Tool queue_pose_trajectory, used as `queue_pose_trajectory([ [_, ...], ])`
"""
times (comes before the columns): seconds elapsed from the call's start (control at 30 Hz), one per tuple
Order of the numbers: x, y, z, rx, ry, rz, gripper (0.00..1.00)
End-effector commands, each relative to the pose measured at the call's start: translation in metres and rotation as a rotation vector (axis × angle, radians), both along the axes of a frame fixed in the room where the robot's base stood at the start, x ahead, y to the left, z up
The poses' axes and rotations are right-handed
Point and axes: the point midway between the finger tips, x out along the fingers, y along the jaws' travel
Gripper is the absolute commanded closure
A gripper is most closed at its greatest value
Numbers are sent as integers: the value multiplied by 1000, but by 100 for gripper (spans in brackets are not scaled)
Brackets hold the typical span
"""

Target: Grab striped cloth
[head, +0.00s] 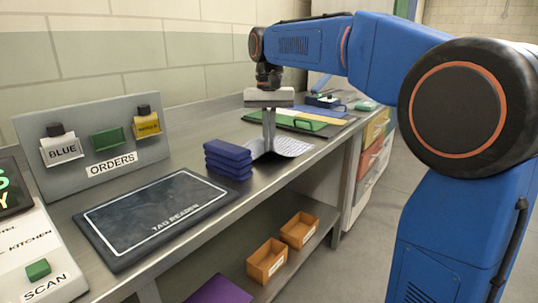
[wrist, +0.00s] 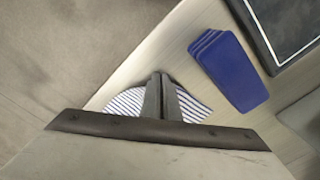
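The striped cloth (head: 290,147), white with thin blue lines, lies on the steel counter just right of the folded blue stack. Its left part looks curled up around my fingertips. In the wrist view its stripes show on both sides of my fingers (wrist: 122,102). My gripper (head: 268,148) points straight down at the cloth. In the wrist view my gripper (wrist: 160,76) has its two fingers close together, with the cloth pinched between them as far as I can see. The fingertips' exact contact is partly hidden.
A folded dark blue stack (head: 228,159) sits close beside the cloth; it also shows in the wrist view (wrist: 230,70). The tag reader pad (head: 155,215) and orders board (head: 95,140) are left. A green tray (head: 300,122) lies behind. Orange bins (head: 268,262) stand on the lower shelf.

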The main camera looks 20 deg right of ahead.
Motion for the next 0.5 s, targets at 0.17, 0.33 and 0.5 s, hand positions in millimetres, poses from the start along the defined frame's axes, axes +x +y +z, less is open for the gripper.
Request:
queue_pose_trajectory([
  [0.17,1,0,30,0,-3,0,100],
  [0.33,1,0,53,0,-3,0,100],
  [0.5,0,0,62,0,-1,0,100],
])
